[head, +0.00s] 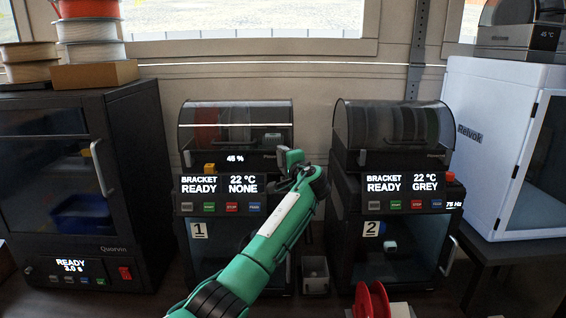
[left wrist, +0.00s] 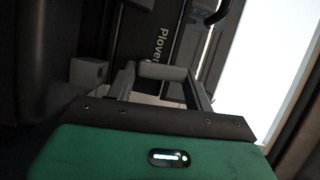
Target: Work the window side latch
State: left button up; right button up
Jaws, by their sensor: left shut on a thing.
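The filament box (head: 235,125) with a clear curved lid stands on printer 1 (head: 220,195), below the window. My left gripper (head: 289,160) is at the right front corner of this box. In the left wrist view the dark box front with the lettering "Plover" (left wrist: 168,35) shows turned on its side. A small grey rounded piece (left wrist: 162,70), which looks like the latch, lies between my left gripper's fingers (left wrist: 160,88), and they are shut on it. The gripper hides the latch in the head view. My right gripper is in neither view.
Printer 2 (head: 400,195) with a similar lidded box (head: 393,130) stands to the right. A dark Quorvin machine (head: 120,190) with spools (head: 90,30) on top is at left. A white cabinet (head: 505,150) is at right.

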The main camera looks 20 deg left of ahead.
pick_arm(q)
jog(key=shift+r, duration=0.3)
jog(key=o, duration=0.9)
jog(key=shift+f, duration=0.1)
jog(key=shift+d+f, duration=0.1)
jog(key=shift+d, duration=0.05)
jog(key=shift+s+d+f, duration=0.1)
jog(key=shift+s+d, duration=0.05)
jog(key=shift+s, duration=0.05)
jog(key=shift+b+v, duration=2.25)
jog(key=shift+v, duration=4.35)
